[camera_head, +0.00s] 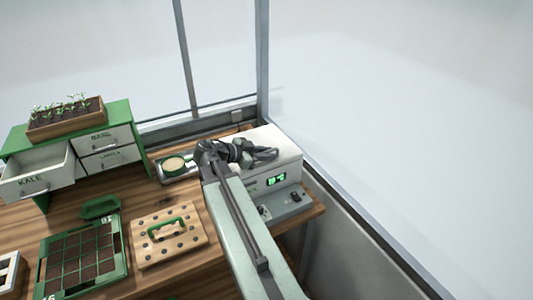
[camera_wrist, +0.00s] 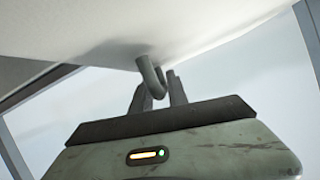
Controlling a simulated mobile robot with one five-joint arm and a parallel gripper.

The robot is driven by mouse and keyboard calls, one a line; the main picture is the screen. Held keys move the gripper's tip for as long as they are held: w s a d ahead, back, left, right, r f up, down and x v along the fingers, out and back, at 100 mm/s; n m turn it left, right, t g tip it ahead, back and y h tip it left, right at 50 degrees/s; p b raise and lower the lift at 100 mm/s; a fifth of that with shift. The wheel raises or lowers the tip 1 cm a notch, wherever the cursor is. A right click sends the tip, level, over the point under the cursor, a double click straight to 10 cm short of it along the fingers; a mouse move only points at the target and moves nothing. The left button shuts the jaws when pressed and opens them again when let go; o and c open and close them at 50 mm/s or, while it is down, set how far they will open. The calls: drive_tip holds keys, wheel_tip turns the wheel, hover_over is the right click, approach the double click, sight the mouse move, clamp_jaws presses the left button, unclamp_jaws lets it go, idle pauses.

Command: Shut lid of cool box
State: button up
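The cool box is most likely the white box (camera_head: 289,172) with a green lit display on its front, at the back right of the bench. Its pale top (camera_head: 284,141) looks roughly level; my arm hides part of it, and I cannot tell how far the lid is raised. My gripper (camera_head: 270,153) is over this top. In the wrist view, my gripper's dark fingers (camera_wrist: 158,90) stand apart, close to a white surface (camera_wrist: 165,25). A grey hooked bar (camera_wrist: 150,75) shows between the fingers; I cannot tell whether they touch it.
A green cabinet (camera_head: 122,116) with an open KALE drawer (camera_head: 35,180) stands at the left. A window post (camera_head: 262,60) rises behind the box.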

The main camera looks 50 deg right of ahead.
drive_tip(key=shift+a+r, duration=0.1)
drive_tip(key=p+v, duration=0.3)
drive_tip(key=v, duration=0.4)
drive_tip(key=shift+r, duration=0.1)
drive_tip(key=shift+w+a, duration=0.1)
drive_tip(key=shift+a, duration=0.15)
